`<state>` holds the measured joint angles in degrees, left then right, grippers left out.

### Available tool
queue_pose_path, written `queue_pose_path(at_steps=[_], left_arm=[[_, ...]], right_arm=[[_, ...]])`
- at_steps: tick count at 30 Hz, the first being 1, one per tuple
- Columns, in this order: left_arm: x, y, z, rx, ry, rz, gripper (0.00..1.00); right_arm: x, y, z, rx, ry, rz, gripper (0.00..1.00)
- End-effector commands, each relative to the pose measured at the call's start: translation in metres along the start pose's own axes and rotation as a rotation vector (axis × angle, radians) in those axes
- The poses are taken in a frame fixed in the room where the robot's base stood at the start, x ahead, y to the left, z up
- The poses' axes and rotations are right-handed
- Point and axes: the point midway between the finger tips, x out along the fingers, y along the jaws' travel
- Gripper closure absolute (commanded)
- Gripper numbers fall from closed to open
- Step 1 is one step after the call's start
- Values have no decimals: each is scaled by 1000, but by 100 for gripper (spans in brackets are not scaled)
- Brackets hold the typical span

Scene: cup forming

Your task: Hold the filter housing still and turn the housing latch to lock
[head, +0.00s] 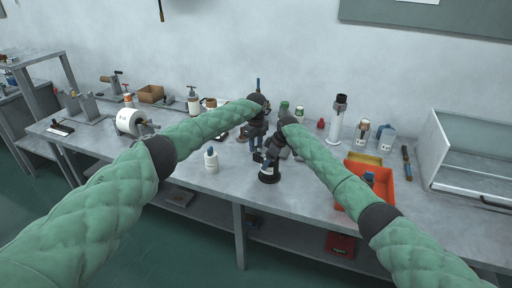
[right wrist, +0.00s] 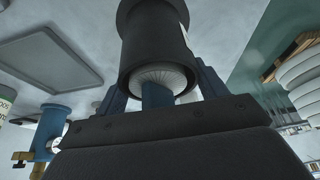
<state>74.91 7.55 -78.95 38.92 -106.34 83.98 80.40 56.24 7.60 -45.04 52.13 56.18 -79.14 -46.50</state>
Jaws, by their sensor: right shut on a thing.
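A black cylinder with a white label, apparently the filter housing (head: 268,176), stands on the bench below my grippers in the head view. In the right wrist view the black housing (right wrist: 155,45) sits between blue fingers, with a pale ribbed round part inside its near end. My right gripper (head: 271,161) is shut on it. My left gripper (head: 257,152) is just left of it, its fingers pointing down and apart, with nothing visible between them. I cannot make out the latch for certain. A blue cylinder with brass-coloured fittings (right wrist: 50,130) shows at left in the right wrist view.
A white bottle (head: 211,160) stands left of the grippers. An orange bin (head: 353,205) lies under my right arm. Several bottles and a tall white stand (head: 337,120) are at the back. A clear case (head: 470,150) is at far right.

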Motion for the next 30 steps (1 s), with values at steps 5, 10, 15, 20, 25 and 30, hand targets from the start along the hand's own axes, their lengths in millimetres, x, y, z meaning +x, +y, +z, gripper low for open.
queue_pose_path(at_steps=[5,10,15,20,25,30], left_arm=[[-33,-1,0,1,-2,-3,67],[-66,-1,1,1,-1,-2,67],[-91,-1,1,0,-1,-1,67],[-104,-1,0,0,0,-1,67],[-108,-1,0,0,1,-1,67],[-108,-1,0,0,0,-1,67]], right_arm=[[0,0,0,0,0,1,66],[0,0,0,1,0,1,66],[0,0,1,1,0,1,66],[0,0,1,1,0,1,66],[0,1,1,1,0,1,66],[0,1,1,1,0,1,66]])
